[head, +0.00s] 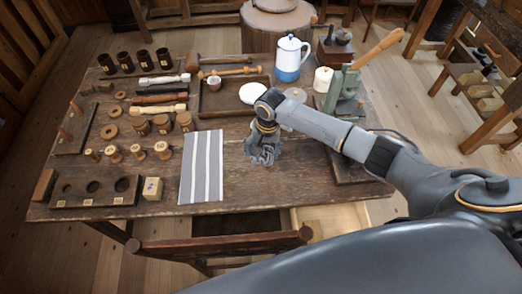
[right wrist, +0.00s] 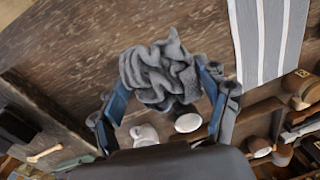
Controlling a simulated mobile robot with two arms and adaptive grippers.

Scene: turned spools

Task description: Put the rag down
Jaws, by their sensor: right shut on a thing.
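The rag is a crumpled grey cloth; it shows in the head view (head: 262,155) over the bare front middle of the table, right of the striped cloth. My right gripper (head: 264,140) is above the rag and shut on it. In the right wrist view the rag (right wrist: 160,72) is bunched between the two fingers of the gripper (right wrist: 166,84). I cannot tell whether the rag's underside touches the wood. My left gripper is not in view.
The wooden table (head: 240,185) has bare wood around the rag. A striped cloth (head: 202,166) lies to its left. A tray (head: 212,108), a white plate (head: 253,93) and a white-and-blue pot (head: 289,60) stand behind. Turned spools (head: 137,151) and blocks fill the left side.

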